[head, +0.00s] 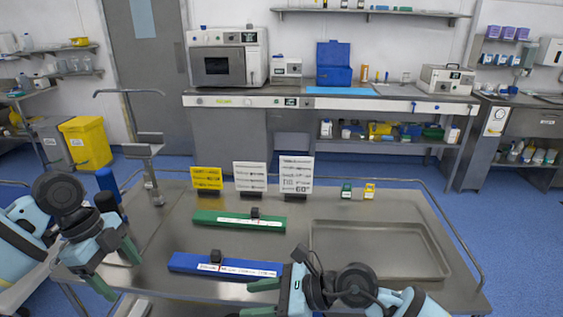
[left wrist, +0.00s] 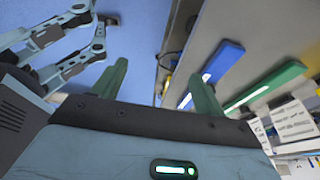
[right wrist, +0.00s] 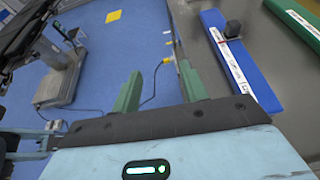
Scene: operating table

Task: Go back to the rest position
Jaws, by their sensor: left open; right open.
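My left gripper (head: 117,268) is open and empty over the left front edge of the metal table. Its green fingers also show apart in the left wrist view (left wrist: 160,88). My right gripper (head: 262,297) is at the front edge of the table, in front of the blue bar, and is open and empty. Its fingers show apart in the right wrist view (right wrist: 160,88). The blue bar (head: 190,261) with a white label and a small black block lies at the front of the table. The green bar (head: 220,221) lies behind it.
The metal table (head: 300,235) has a shallow empty tray (head: 380,280) at right. A metal stand (head: 152,170) and dark blue cylinders are at left.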

